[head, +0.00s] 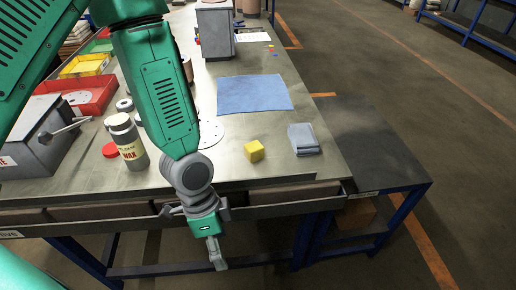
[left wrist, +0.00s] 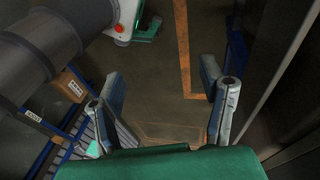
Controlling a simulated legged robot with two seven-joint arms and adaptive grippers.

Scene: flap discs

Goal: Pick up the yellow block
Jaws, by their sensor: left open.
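The yellow block (head: 254,151) sits on the metal workbench (head: 225,170), near its front edge, in the head view. My left gripper (head: 216,254) hangs in front of the bench's front edge, below the bench top, to the left of the block and nearer to me. In the left wrist view its two fingers (left wrist: 162,112) stand wide apart with only floor between them. The gripper is open and empty, apart from the block. The block does not show in the left wrist view. My right gripper is in neither view.
A wax bottle (head: 127,142) and red lid (head: 110,150) stand left of my arm. A lower dark table (head: 385,150) adjoins at right.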

